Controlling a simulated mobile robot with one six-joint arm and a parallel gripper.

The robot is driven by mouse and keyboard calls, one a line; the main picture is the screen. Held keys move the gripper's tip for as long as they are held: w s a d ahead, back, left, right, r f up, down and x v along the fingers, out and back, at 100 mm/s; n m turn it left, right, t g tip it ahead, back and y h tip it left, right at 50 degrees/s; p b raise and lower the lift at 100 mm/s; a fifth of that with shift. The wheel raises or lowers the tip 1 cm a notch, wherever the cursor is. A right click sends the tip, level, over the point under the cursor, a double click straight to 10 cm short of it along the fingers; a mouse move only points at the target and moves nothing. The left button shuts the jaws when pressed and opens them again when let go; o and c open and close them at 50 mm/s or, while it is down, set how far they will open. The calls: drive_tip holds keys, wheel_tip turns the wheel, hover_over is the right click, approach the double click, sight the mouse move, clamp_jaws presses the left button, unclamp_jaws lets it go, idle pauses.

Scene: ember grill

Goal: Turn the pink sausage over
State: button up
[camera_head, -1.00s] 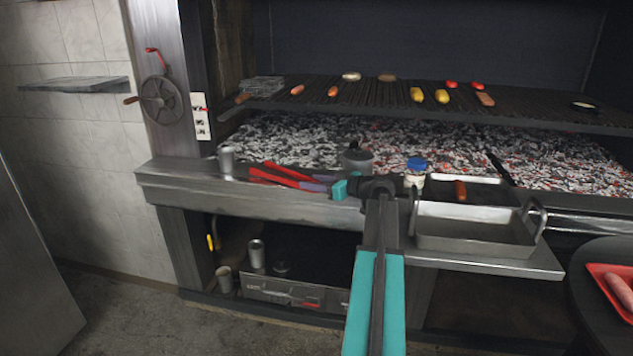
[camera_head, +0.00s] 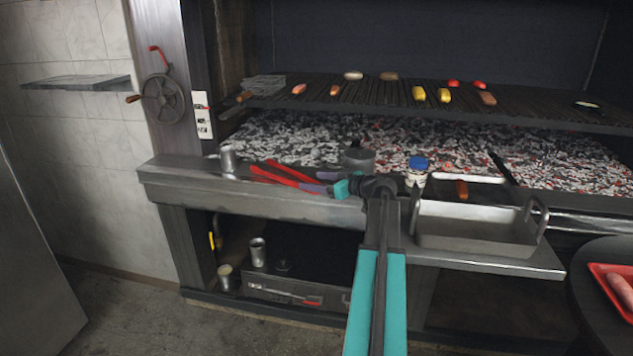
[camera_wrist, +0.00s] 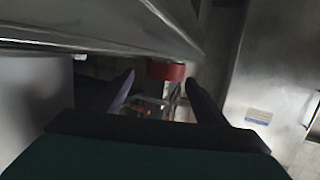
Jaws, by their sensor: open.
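Several sausages lie on the raised grill grate. A pinkish one (camera_head: 299,89) is at the left, an orange-red one (camera_head: 334,90) beside it, and another pinkish one (camera_head: 487,98) toward the right. A paler pink sausage (camera_head: 620,289) lies in a red tray at the right edge, partly cut off. I cannot tell which is meant. My gripper (camera_head: 313,183) is open, with purple fingers, over the front ledge at left centre, well away from all sausages. The wrist view shows both fingers spread, with a red object (camera_wrist: 166,71) between or beyond their tips; contact is unclear.
Red bars (camera_head: 282,174) show beside my fingers. A grey pot (camera_head: 358,160), a blue-lidded jar (camera_head: 417,172) and a metal pan (camera_head: 475,230) stand along the ledge. Glowing coals (camera_head: 430,140) lie below the grate. A crank wheel (camera_head: 162,98) is at left.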

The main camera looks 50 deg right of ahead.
drive_tip(key=shift+r, duration=0.1)
drive_tip(key=s+a+r, duration=0.4)
drive_tip(key=s+a, duration=0.6)
drive_tip(key=s, duration=0.2)
drive_tip(key=shift+a+r+b, duration=0.15)
drive_tip(key=shift+r+b, duration=0.2)
drive_tip(key=shift+r, duration=0.05)
idle(0.7)
drive_tip(key=shift+s, duration=0.1)
idle(1.0)
drive_tip(key=shift+c, duration=1)
drive_tip(key=w+d+g+p, duration=0.1)
drive_tip(key=d+p, duration=0.4)
drive_tip(key=p, duration=0.8)
drive_tip(key=w+d+f+g+p, duration=0.1)
drive_tip(key=w+d+p, duration=0.3)
drive_tip(key=p, duration=0.9)
drive_tip(key=shift+w+d+f+g, duration=0.15)
drive_tip(key=shift+d+f+g, duration=0.2)
drive_tip(key=shift+d, duration=0.3)
